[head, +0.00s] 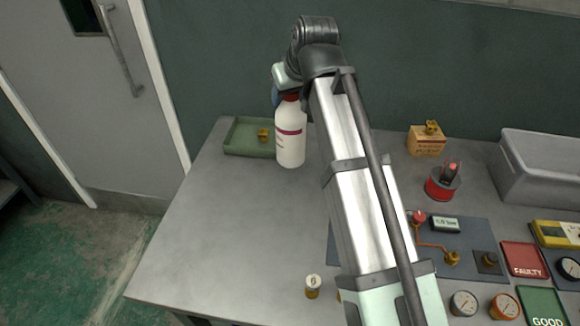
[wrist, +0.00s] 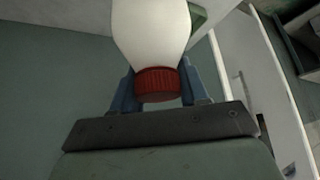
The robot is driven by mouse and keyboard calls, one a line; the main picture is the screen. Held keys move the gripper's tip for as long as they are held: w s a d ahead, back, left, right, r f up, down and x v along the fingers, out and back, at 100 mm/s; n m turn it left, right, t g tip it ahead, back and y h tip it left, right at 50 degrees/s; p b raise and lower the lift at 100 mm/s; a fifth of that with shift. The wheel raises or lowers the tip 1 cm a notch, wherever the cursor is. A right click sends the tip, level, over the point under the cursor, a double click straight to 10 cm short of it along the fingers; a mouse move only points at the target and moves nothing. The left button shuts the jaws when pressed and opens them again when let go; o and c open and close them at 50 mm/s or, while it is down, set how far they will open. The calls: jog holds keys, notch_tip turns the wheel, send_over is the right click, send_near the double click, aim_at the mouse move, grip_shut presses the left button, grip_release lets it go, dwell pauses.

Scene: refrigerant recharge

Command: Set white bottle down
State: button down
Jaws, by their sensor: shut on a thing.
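The white bottle (head: 290,136) has a red band and a red cap and is upright at the back of the table, just right of the green tray. In the head view my gripper (head: 278,98) is at the bottle's top, partly hidden by my arm. In the wrist view the white bottle (wrist: 152,30) and its red cap show between the blue fingers of my gripper (wrist: 160,85), which is shut on the bottle near its cap. I cannot tell whether the bottle's base touches the table.
A green tray (head: 236,138) with a brass fitting (head: 263,135) lies left of the bottle. A cardboard box (head: 426,143), a red-based part (head: 442,183) and a grey bin (head: 540,175) are at right. The table's left front (head: 220,240) is clear.

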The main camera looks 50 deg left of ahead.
aim_at(297, 114)
jog(key=shift+f, duration=4.95)
jog(key=c, duration=0.6)
grip_release()
jog(key=shift+f, duration=0.1)
jog(key=v, duration=1.2)
jog(key=shift+d, duration=0.1)
